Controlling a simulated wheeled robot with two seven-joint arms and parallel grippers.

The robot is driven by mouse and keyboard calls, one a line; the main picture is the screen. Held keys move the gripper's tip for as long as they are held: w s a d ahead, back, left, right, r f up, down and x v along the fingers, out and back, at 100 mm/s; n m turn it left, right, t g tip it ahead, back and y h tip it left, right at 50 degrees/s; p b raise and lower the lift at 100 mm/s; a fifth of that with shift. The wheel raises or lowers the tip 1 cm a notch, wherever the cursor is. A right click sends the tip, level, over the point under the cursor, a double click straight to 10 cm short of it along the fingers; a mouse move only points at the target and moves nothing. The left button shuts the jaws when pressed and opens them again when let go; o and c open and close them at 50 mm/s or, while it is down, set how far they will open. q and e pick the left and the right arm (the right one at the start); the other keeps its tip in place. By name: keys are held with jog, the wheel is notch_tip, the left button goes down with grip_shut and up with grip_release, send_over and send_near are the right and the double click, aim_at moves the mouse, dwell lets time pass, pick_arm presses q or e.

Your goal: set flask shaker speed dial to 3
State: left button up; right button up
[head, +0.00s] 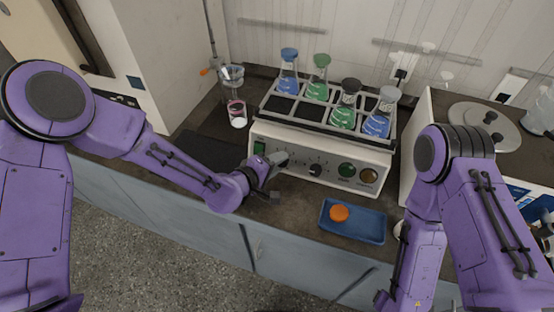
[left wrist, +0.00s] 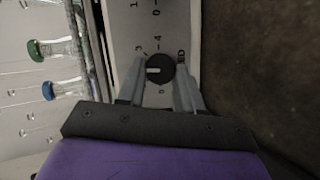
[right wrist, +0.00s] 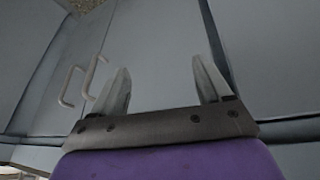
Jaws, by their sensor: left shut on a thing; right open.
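The flask shaker (head: 285,150) stands on the counter with stoppered flasks of blue and green liquid on its rack. My left gripper (head: 276,170) is at the left part of its front panel. In the left wrist view its two fingers (left wrist: 160,85) are on either side of a black dial (left wrist: 160,68), shut on it. The dial's white pointer line points left in that view, toward the flask side. Small printed marks surround it, only partly readable. A second black knob (head: 315,170) sits right of the gripper. My right gripper (right wrist: 165,85) is open and empty, facing cabinet doors.
A green switch (head: 259,148), a green button (head: 347,170) and an amber button (head: 368,176) are on the panel. A blue tray (head: 365,222) with an orange disc (head: 339,213) lies in front. A beaker (head: 237,113) stands left of the shaker. Cabinet handles (right wrist: 78,85) show below.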

pick_arm(q)
jog(key=m+p, duration=0.1)
jog(key=m+y+p, duration=0.1)
jog(key=m, duration=0.1)
jog(key=m+g, duration=0.1)
jog(key=shift+d+r+m+y+p, duration=0.1)
jog(key=shift+r+m+y+p, duration=0.2)
jog(key=shift+m+p, duration=0.1)
jog(key=shift+d+m+y+p, duration=0.1)
jog(key=shift+m+y+p, duration=0.35)
jog(key=shift+m, duration=0.45)
jog(key=o, duration=1)
jog(key=shift+o, duration=0.2)
jog(key=b+v, duration=0.1)
jog(key=v, duration=0.9)
jog(key=shift+s+r, duration=0.2)
